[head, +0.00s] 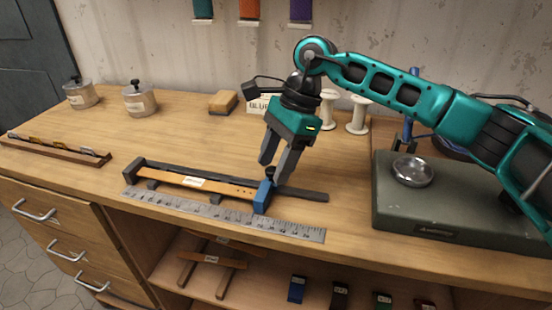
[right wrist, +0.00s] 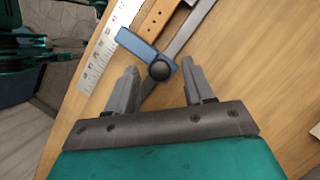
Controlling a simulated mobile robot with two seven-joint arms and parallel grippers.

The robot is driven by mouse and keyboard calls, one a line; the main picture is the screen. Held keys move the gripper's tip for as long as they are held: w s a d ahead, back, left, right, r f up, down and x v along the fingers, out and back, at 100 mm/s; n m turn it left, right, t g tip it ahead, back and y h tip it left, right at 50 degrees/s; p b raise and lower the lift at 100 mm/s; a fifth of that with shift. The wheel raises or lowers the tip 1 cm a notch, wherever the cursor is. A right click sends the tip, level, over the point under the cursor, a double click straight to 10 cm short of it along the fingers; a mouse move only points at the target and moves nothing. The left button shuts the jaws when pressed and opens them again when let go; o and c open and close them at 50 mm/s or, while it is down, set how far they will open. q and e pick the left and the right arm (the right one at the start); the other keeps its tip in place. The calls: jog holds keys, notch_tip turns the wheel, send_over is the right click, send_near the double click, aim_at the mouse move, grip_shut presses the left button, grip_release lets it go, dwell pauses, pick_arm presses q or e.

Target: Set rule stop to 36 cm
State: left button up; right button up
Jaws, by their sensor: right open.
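The rule stop is a blue block (head: 263,197) with a black knob on top, on a dark rail (head: 305,194). It stands at the right end of a brown strap (head: 228,189), beside a steel ruler (head: 290,228) along the front. The number at the stop is too small to read. My right gripper (head: 273,170) is open and points down just above the stop. In the right wrist view, the stop's black knob (right wrist: 160,71) shows between the two fingertips, with the blue block (right wrist: 148,50) beyond it; contact cannot be told. My left gripper is not in view.
A green box (head: 450,205) with a metal bowl (head: 412,171) stands right of the rail. Two white spools (head: 357,115), a tan block (head: 223,102) and two lidded pots (head: 139,99) stand behind. A wooden tray (head: 60,150) lies at far left. The bench between is clear.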

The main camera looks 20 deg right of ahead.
jog(key=shift+c, duration=0.4)
grip_shut()
